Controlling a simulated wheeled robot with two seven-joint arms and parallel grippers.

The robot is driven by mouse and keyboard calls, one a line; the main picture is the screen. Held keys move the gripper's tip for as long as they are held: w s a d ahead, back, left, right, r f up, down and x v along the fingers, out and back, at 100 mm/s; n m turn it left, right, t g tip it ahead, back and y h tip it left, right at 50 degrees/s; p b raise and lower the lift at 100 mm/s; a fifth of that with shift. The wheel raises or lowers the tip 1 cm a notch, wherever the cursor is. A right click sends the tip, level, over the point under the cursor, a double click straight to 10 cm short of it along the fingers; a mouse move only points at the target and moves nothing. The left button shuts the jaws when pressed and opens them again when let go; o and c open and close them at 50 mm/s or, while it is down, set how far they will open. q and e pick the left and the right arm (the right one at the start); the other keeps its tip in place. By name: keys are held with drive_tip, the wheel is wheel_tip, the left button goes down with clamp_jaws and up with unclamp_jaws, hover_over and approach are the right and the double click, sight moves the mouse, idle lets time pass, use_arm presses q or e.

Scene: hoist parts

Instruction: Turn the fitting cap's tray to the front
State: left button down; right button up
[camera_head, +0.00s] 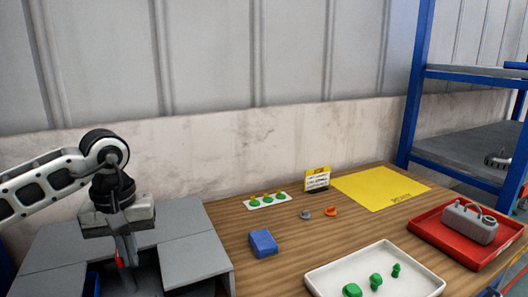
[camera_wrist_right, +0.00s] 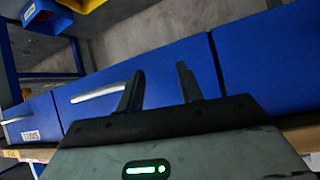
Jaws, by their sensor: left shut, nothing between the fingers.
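A grey boxy unit (camera_head: 183,262) with flat top panels stands at the lower left of the head view. It has an opening in the middle and gaps at its edges. My left gripper (camera_head: 128,262) points down into the middle opening, shut and empty. A small red part (camera_head: 118,259) shows beside its fingers, and a blue piece (camera_head: 94,281) shows in a gap to the left. I cannot tell which tray holds the fitting cap; the inside is mostly hidden. My right gripper (camera_wrist_right: 160,78) is open and empty in the right wrist view, in front of blue drawers (camera_wrist_right: 150,75).
The wooden table (camera_head: 300,238) holds a blue block (camera_head: 263,243), a white tray (camera_head: 325,286) with green parts, a red tray (camera_head: 424,228) with a grey case (camera_head: 468,222), and a yellow mat (camera_head: 380,187). A blue-framed shelf (camera_head: 413,100) stands at right.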

use_arm(q)
wheel_tip(320, 180, up, 6)
drive_tip(key=p, duration=0.4)
drive_tip(key=shift+w+d, duration=0.2)
drive_tip(key=shift+d, duration=0.2)
